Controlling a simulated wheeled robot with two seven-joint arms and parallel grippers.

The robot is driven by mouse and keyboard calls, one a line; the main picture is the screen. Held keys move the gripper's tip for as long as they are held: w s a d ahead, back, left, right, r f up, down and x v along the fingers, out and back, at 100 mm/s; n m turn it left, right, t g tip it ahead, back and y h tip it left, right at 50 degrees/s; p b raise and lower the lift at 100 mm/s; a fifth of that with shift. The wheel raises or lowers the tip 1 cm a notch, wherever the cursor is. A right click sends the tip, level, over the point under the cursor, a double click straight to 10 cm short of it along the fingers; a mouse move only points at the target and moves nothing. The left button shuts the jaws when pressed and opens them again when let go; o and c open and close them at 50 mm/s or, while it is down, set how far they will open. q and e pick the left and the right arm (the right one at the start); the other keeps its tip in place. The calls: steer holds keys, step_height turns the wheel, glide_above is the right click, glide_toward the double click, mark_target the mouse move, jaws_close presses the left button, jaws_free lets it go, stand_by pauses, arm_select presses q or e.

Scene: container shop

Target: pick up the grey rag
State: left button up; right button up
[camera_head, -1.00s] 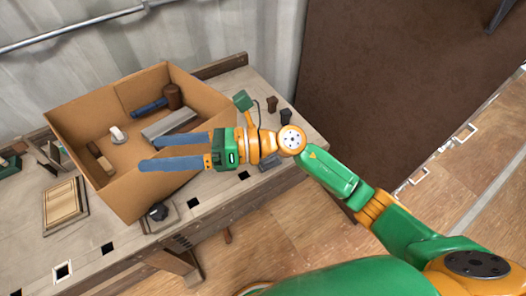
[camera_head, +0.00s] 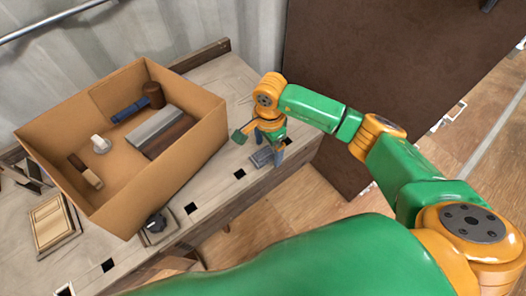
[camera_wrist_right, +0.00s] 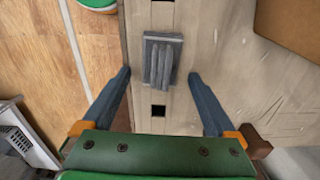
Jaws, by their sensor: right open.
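The grey rag (camera_head: 263,157) lies folded flat on the workbench, near its front edge and to the right of the cardboard box. It also shows in the right wrist view (camera_wrist_right: 162,62), ahead of my fingers and roughly centred between them. My right gripper (camera_head: 270,148) points down over the bench right beside the rag, partly hidden by its own wrist in the head view. In the wrist view its two blue-grey fingers (camera_wrist_right: 159,75) are wide apart with nothing between them. My left gripper is not in view.
The cardboard box (camera_head: 205,140) holds several items, including a blue roll (camera_head: 130,109) and a white object (camera_head: 100,144). A wooden frame (camera_head: 52,222) and a dark knobbed object (camera_head: 155,223) are on the bench (camera_head: 232,85). Square holes line its front.

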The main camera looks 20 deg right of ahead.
steer(key=c, duration=1.4)
steer(key=shift+r, duration=0.15)
steer(key=shift+c, duration=0.2)
steer(key=shift+r+b, duration=0.3)
steer(key=shift+r, duration=0.05)
steer(key=shift+w+r+b, duration=0.1)
steer(key=shift+r+b, duration=0.35)
steer(key=shift+r, duration=0.25)
steer(key=s+r+b, duration=0.1)
steer(key=s+r, duration=0.9)
steer(key=s, duration=0.4)
steer(key=shift+s+d+r, duration=0.15)
steer(key=shift+d+r, duration=0.15)
steer(key=shift+r, duration=0.1)
